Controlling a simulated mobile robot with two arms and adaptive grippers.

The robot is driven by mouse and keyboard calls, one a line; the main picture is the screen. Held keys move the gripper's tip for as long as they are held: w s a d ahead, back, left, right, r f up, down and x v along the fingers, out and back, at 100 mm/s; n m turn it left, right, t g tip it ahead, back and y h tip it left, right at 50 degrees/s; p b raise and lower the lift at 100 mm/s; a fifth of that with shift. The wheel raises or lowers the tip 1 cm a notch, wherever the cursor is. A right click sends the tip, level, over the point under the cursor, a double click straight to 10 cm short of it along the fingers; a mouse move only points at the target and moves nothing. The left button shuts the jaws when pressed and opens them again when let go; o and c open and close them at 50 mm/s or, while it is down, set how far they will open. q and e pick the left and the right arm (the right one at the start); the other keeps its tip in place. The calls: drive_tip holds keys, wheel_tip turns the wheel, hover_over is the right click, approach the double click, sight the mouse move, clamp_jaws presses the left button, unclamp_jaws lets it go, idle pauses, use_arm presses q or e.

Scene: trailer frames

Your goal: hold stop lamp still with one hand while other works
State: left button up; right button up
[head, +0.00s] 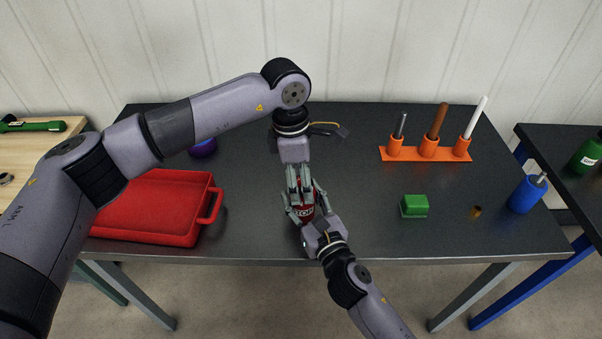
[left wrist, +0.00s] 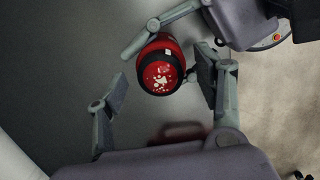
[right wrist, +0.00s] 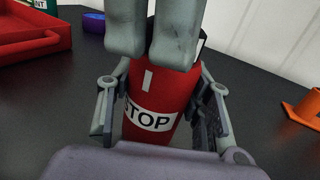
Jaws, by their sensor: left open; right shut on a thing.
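The stop lamp (head: 306,213) is a red cylinder with a white STOP label, near the middle front of the dark table. In the left wrist view its end (left wrist: 161,76) shows a black rim and a red face with pale marks. My right gripper (right wrist: 162,108) is shut on the lamp, with a finger on each side. My left gripper (head: 300,188) is open above the lamp; its fingers (left wrist: 162,78) stand apart on either side of the lamp's end in its wrist view. In the right wrist view the left fingers hide part of the lamp's upper body.
A red tray (head: 160,238) stands at the left, with a purple round thing (head: 204,148) behind it. An orange rack (head: 428,153) holds tools at the back right. A green block (head: 415,206), a small brown piece (head: 476,211) and a blue bottle (head: 527,194) stand at the right.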

sight(298, 177)
use_arm(q)
drive_tip(key=c, duration=1.2)
drive_tip(key=m, duration=0.5)
drive_tip(key=shift+g, duration=0.3)
drive_tip(key=m, duration=0.6)
drive_tip(key=shift+g+y, duration=0.3)
drive_tip(key=o, duration=0.6)
drive_tip(key=shift+m, duration=0.4)
drive_tip(key=o, duration=0.6)
drive_tip(key=shift+r, duration=0.1)
drive_tip(key=r, duration=0.4)
drive_tip(key=w+r, duration=0.1)
drive_tip(key=r, duration=0.6)
drive_tip(key=shift+w+a+r, duration=0.15)
drive_tip(key=shift+a+r, duration=0.2)
drive_tip(key=shift+r, duration=0.05)
